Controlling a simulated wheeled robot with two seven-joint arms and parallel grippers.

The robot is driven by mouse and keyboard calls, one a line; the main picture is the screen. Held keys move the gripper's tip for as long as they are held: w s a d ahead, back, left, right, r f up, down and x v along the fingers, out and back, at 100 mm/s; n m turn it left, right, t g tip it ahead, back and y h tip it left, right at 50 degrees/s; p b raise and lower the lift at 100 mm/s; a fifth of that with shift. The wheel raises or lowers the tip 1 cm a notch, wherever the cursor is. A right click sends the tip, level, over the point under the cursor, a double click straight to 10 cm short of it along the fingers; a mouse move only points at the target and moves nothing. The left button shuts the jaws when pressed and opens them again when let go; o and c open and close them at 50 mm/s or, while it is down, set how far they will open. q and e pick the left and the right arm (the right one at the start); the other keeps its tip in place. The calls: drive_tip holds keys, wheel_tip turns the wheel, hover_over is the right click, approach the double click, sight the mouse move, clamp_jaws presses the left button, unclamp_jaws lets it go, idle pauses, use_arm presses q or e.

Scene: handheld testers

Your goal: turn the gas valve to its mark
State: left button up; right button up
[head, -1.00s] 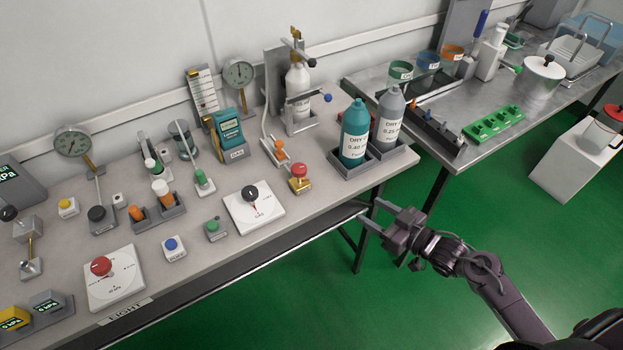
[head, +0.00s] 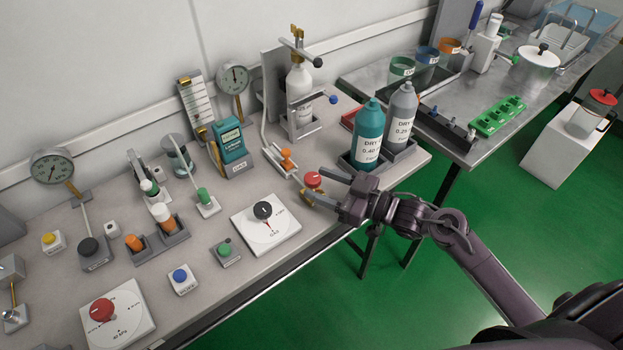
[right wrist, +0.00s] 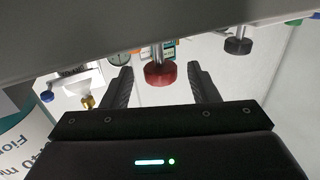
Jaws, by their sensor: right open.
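In the right wrist view, the red knob (right wrist: 160,75) shows between the two spread fingers; contact cannot be told. My left gripper is not in view.
A teal bottle (head: 368,140) and a grey bottle (head: 401,115) stand in a tray just behind and right of my gripper. A clamped white bottle (head: 299,85) stands farther back. Another red knob on a dial plate (head: 102,309) is at lower left. Open floor lies in front.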

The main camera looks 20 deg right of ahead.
drive_tip(key=shift+x, duration=1.4)
